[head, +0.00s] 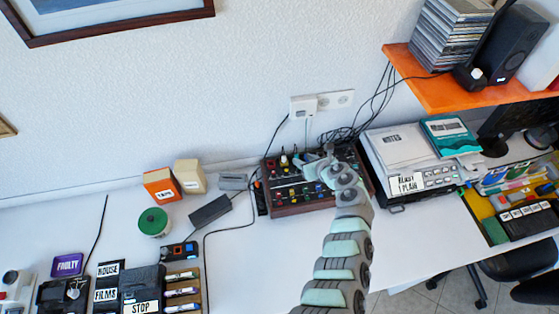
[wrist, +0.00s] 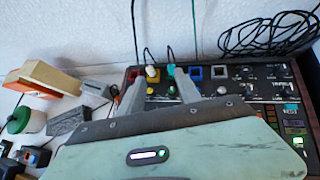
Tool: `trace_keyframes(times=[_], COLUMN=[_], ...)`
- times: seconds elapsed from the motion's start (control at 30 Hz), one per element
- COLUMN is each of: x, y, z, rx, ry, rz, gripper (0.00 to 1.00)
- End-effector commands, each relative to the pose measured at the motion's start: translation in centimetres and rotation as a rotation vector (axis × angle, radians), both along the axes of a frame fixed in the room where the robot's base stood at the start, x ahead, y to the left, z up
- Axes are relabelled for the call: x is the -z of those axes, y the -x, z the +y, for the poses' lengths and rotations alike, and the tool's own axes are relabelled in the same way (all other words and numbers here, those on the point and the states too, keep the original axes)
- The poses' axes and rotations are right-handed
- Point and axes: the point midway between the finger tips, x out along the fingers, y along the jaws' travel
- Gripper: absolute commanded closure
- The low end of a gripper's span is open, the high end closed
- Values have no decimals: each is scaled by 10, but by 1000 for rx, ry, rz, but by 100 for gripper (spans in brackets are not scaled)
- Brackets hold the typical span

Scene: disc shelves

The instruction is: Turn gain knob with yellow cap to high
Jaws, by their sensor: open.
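The mixer-like panel (head: 290,207) stands on the desk against the wall, with rows of knobs and buttons. My gripper (wrist: 160,82) is open and empty over the panel. My gripper (head: 318,166) in the head view hides part of the panel. The knob's pointer is too small to read.
Near the yellow cap are a red-framed control (wrist: 136,75), a teal knob (wrist: 171,70) and a blue-framed control (wrist: 195,73). Black cables (wrist: 265,38) lie behind the panel. An orange shelf (head: 430,92) juts out above right.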

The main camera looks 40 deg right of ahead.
Motion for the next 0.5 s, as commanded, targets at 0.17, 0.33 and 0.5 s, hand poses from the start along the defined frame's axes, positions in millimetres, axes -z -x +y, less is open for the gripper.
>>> trace_keyframes(times=[0.17, 0.33, 0.5], x=[13, 23, 33], y=[34, 34, 22], z=[23, 25, 24], rx=[-181, -198, -193], ry=[54, 59, 54], rz=[141, 153, 148], gripper=[60, 60, 60])
